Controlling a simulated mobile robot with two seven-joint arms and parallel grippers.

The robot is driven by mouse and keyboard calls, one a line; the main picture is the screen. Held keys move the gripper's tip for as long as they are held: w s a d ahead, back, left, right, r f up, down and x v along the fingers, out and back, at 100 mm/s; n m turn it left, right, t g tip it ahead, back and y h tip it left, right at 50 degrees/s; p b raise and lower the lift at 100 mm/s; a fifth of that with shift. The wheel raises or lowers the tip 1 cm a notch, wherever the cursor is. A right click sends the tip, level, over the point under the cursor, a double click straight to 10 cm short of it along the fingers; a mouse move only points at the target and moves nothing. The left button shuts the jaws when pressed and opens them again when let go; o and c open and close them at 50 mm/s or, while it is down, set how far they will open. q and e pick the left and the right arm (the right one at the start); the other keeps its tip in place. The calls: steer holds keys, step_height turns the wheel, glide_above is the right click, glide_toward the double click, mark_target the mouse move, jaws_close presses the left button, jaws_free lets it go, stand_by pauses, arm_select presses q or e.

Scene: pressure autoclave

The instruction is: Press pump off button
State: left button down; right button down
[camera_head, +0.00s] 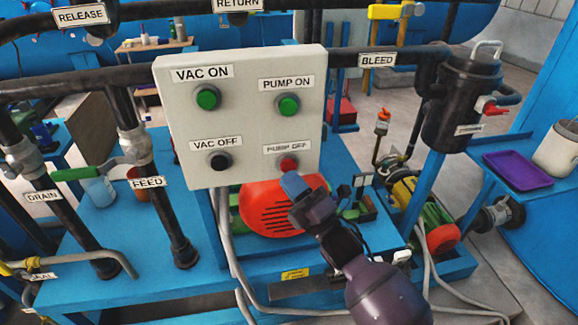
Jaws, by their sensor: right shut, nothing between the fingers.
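The control panel (243,121) is a pale box with two rows of buttons. The red pump off button (288,164) is at its lower right, under a PUMP OFF label (287,148). The green pump on button (288,105) is above it. The green vac on button (207,98) and the black vac off button (219,162) are on the left side. My right gripper (293,185) is shut and empty, with its blue tip just below the pump off button. I cannot tell whether it touches the button. My left gripper is not in view.
A red motor (268,212) sits on the blue frame behind my right gripper. Black pipes labelled DRAIN and FEED (148,183) stand on the left. A black vessel (462,103) and a purple tray (517,169) are on the right.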

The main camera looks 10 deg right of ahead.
stand_by(0.3)
steer(key=s+p, duration=0.1)
steer(key=s, duration=0.4)
stand_by(0.4)
stand_by(0.7)
